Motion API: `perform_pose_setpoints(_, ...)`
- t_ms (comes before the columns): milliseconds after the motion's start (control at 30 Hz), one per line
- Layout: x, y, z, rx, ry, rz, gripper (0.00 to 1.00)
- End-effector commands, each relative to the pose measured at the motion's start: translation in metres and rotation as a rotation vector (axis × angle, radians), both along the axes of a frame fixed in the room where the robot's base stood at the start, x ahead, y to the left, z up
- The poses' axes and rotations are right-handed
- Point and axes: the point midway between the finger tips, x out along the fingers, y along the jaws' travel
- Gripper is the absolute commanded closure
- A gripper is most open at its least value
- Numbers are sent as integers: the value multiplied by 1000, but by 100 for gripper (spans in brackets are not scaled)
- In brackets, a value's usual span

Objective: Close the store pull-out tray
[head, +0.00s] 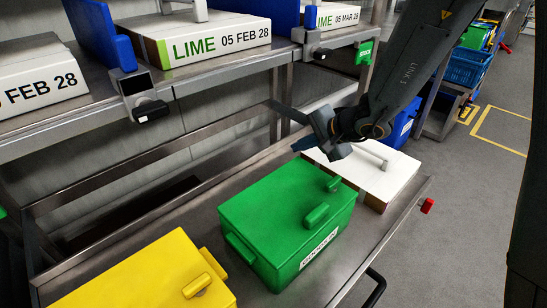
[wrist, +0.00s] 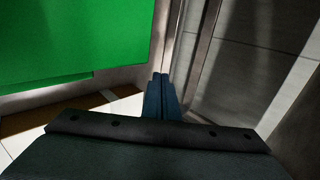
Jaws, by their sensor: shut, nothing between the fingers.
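The store pull-out tray (head: 190,178) is a metal tray below the upper shelf in the head view, and it stands out in front of that shelf. A green lidded box (head: 285,205), a yellow box (head: 140,275) and a white box (head: 375,178) sit on it. A dark bar handle (head: 376,287) shows at its front edge. My gripper (head: 302,145) is above the tray, behind the green box. Its fingers (wrist: 160,95) are together and empty in the wrist view. Whether they touch anything is unclear.
The upper shelf (head: 225,68) carries white boxes labelled LIME (head: 215,42) and blue dividers. A red knob (head: 427,206) is at the tray's right corner. Blue and green crates (head: 467,66) stand at the back right. Grey floor (head: 455,230) to the right is clear.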

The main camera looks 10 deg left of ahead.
Motion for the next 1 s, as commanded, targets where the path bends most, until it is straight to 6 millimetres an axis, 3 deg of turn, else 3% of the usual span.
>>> perform_pose_setpoints(33, 3, 0, -9, 0, 0, 0, 100)
perform_pose_setpoints(267, 7, 6, -19, 1, 1, 1, 100)
perform_pose_setpoints(767, 50, 56, -81, 1, 2, 2, 100)
perform_pose_setpoints(1000, 71, 80, -79, 0, -2, 3, 100)
